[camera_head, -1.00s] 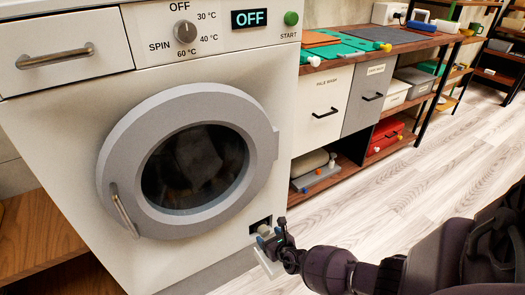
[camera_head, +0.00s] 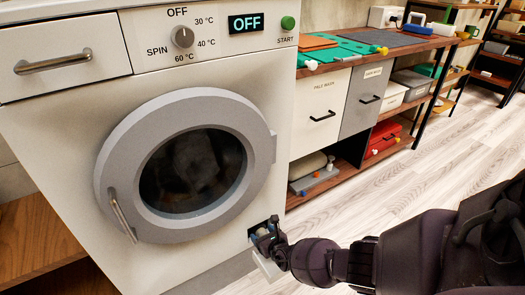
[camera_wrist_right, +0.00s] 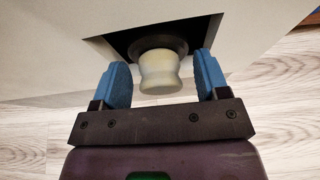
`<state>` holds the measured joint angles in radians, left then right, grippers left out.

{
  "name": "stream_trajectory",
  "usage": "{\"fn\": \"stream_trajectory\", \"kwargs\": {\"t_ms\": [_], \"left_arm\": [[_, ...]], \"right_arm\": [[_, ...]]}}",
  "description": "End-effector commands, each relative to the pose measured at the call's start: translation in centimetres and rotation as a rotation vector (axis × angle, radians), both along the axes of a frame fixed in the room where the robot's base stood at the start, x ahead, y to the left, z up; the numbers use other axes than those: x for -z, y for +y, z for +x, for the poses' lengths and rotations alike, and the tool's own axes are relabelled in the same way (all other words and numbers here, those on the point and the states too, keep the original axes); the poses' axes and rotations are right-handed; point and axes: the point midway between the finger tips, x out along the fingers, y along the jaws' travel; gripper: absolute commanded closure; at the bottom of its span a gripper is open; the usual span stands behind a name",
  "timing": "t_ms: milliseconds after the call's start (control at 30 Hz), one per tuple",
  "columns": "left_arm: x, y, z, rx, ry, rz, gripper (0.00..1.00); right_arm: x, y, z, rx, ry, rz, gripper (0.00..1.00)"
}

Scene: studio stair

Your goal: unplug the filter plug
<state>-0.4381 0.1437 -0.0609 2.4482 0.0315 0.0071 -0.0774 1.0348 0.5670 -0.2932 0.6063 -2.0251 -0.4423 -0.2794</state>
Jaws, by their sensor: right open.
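The filter plug (camera_wrist_right: 160,72) is a cream knob with a dark collar. It sits in a dark square recess low on the washing machine (camera_head: 75,130), at its right front. In the right wrist view my right gripper (camera_wrist_right: 161,78) is open, with one blue finger on each side of the plug and gaps between fingers and knob. In the head view my right gripper (camera_head: 267,236) is at the recess and mostly hides the plug. A white flap (camera_head: 266,266) hangs below the recess. My left gripper is not in view.
The machine's round door (camera_head: 187,165) is shut, and its display (camera_head: 246,22) reads OFF. A workbench (camera_head: 390,45) with drawers and shelves stands to the right. The light wood floor (camera_head: 400,180) in front of it is clear.

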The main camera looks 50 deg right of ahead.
Motion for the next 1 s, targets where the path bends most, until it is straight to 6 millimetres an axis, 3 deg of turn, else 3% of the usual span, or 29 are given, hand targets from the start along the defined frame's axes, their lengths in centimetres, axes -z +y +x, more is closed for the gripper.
{"fn": "stream_trajectory", "kwargs": {"t_ms": [933, 1000], "left_arm": [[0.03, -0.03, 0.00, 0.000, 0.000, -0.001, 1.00], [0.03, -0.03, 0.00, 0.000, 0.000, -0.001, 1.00]], "right_arm": [[0.02, 0.07, -0.02, 0.000, 0.001, 0.000, 0.32], [0.02, 0.06, -0.02, 0.000, 0.001, 0.000, 0.40]]}}
